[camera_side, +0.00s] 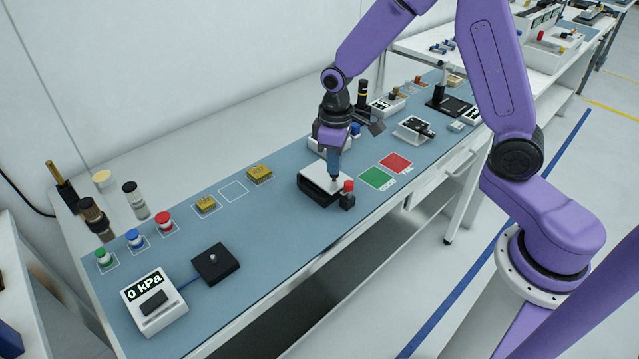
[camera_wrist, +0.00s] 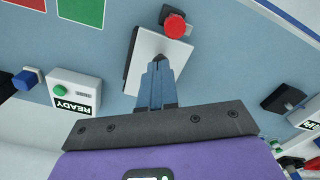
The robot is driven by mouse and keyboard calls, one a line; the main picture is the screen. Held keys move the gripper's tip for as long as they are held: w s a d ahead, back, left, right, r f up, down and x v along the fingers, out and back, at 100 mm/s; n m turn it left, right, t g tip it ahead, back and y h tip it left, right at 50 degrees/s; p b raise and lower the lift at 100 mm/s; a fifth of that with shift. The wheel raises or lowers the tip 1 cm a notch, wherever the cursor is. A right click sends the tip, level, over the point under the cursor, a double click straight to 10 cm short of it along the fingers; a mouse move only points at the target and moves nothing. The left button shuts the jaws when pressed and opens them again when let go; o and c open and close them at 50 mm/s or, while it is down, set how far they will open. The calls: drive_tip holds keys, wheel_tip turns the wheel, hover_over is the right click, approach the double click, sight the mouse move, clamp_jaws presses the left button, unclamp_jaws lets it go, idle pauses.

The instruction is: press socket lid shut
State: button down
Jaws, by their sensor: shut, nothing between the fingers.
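The socket has a black base (camera_side: 318,192) and a pale, flat lid (camera_side: 316,174) lying over it. In the wrist view the lid (camera_wrist: 143,58) covers most of the base (camera_wrist: 131,45), with a dark edge showing on the left. I cannot tell whether the lid is fully down. My gripper (camera_side: 335,181) is shut and empty, pointing down over the lid. Its fingertips (camera_wrist: 158,62) appear over the lid's middle in the wrist view; contact is unclear. A red knob (camera_side: 348,186) on a small black block stands at the socket's front edge, and also shows in the wrist view (camera_wrist: 175,27).
Green (camera_side: 377,178) and red (camera_side: 396,163) pads lie right of the socket. A white box reading READY (camera_wrist: 75,92) stands behind it. Gold blocks (camera_side: 259,174), coloured knobs and a gauge reading 0 kPa (camera_side: 155,300) are to the left.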

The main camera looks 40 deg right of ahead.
drive_tip(key=shift+r, duration=0.1)
drive_tip(key=shift+r, duration=2.85)
drive_tip(key=shift+s+a+r, duration=0.15)
drive_tip(key=shift+s, duration=0.15)
drive_tip(key=s+r+n, duration=0.2)
drive_tip(key=s+n, duration=0.1)
drive_tip(key=s, duration=1)
drive_tip(key=s+d+r+n, duration=0.1)
drive_tip(key=s+r+n, duration=0.1)
drive_tip(key=s, duration=1.1)
drive_tip(key=shift+s+n, duration=0.4)
drive_tip(key=shift+n, duration=0.4)
